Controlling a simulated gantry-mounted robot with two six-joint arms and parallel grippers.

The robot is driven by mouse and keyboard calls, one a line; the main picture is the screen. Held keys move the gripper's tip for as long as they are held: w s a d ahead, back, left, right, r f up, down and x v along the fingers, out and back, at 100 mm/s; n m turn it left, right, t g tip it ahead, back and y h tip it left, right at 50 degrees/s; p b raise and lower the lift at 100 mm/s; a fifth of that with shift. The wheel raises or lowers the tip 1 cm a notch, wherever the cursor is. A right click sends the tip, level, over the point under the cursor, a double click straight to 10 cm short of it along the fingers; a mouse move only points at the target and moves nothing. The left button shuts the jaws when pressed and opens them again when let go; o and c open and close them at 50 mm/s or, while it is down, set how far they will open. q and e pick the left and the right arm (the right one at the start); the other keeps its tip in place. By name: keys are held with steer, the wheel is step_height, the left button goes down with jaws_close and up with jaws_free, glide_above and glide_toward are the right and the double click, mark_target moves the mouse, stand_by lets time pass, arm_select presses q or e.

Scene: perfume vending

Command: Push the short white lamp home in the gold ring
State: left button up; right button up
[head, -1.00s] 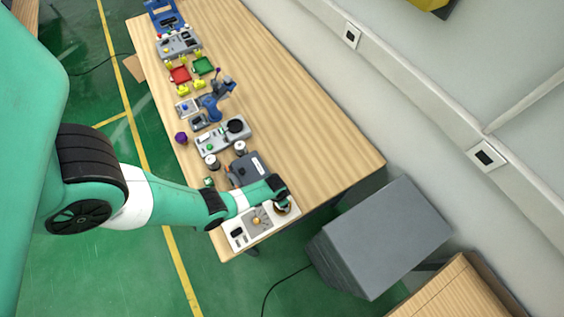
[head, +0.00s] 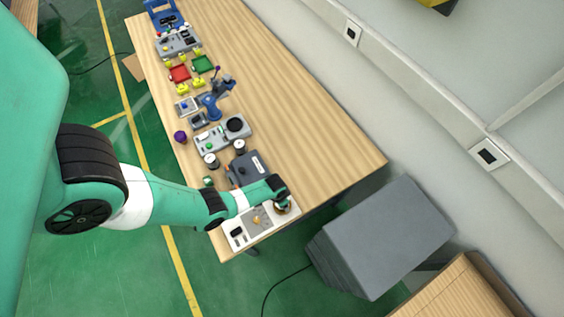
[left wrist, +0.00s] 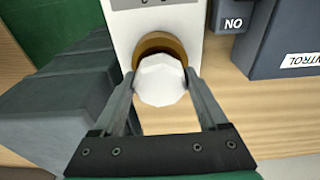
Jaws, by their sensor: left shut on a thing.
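The short white lamp (left wrist: 160,82) is a faceted white piece in the left wrist view. My left gripper (left wrist: 160,88) is shut on it, with one finger on each side. The gold ring (left wrist: 158,42) shows behind and around the lamp's far side, on a white panel (left wrist: 178,17). The lamp overlaps the ring; I cannot tell how deep it sits. In the head view, my left gripper (head: 281,202) is over the right end of the white panel (head: 238,236), and the lamp is too small to make out. My right gripper is not in view.
A dark grey box (head: 247,168) stands close beside the panel; it also shows in the left wrist view (left wrist: 285,40). Several small devices line the table further back. A large grey block (head: 380,235) stands off the table's end. The table's right side (head: 310,130) is clear.

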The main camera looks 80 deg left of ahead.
arm_select(q)
steer(key=shift+f+b, duration=0.55)
steer(key=shift+f, duration=0.05)
stand_by(0.6)
steer(key=o, duration=1.3)
